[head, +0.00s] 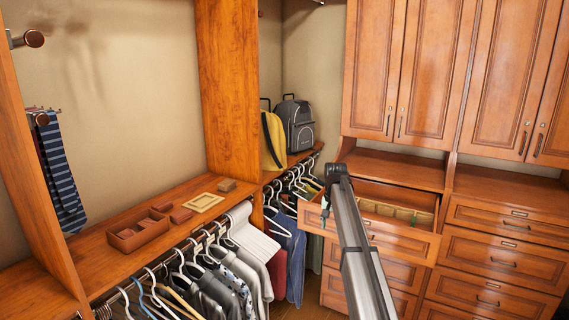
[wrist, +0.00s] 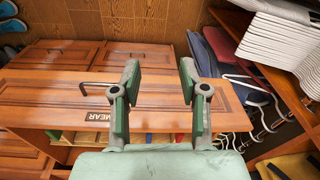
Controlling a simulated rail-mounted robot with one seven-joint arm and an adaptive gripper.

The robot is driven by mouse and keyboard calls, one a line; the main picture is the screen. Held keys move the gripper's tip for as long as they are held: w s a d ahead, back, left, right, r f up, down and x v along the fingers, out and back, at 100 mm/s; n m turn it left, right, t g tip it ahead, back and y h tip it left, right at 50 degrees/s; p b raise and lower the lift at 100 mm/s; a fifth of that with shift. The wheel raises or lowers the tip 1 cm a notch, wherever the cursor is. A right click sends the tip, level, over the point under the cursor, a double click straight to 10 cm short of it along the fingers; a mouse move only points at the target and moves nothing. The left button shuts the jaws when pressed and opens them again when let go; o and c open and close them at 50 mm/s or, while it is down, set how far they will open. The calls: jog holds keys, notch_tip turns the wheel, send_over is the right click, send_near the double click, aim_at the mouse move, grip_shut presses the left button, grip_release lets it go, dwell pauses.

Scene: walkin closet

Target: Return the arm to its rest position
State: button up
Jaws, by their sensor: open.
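My arm reaches up from the bottom of the head view to an open drawer (head: 400,240) in the wooden cabinet. My gripper is mostly hidden behind the arm there; only a small green part (head: 325,207) shows at the drawer's left front. In the wrist view my gripper (wrist: 158,80) has its two green-padded fingers spread apart with nothing between them. The drawer's wooden front (wrist: 155,92) lies behind and below the fingers. I cannot tell if they touch it.
Hanging clothes (head: 210,275) line the left rail. A shelf above them holds a brown tray (head: 139,232) and a pale frame (head: 203,202). A grey backpack (head: 296,125) and a yellow bag (head: 273,140) stand at the back. Closed drawers (head: 490,262) are at the right.

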jog(key=s+f+n+g, duration=0.1)
jog(key=s+f+n, duration=0.1)
jog(key=s+f, duration=1.5)
jog(key=s+f+n+g, duration=0.1)
jog(key=s+f, duration=1.2)
jog(key=f, duration=0.7)
jog(key=s+f+g, duration=0.2)
jog(key=s+f, duration=0.3)
jog(key=s, duration=0.9)
jog(key=s+f+n+g+b, duration=0.1)
jog(key=s+f, duration=0.4)
jog(key=s, duration=0.9)
jog(key=s+f+g+b, duration=0.1)
jog(key=s+f+g, duration=0.2)
jog(key=s, duration=1.1)
notch_tip(320, 180, down, 3)
jog(key=shift+s+a+r, duration=0.1)
jog(key=shift+s+a, duration=0.05)
jog(key=shift+s, duration=0.2)
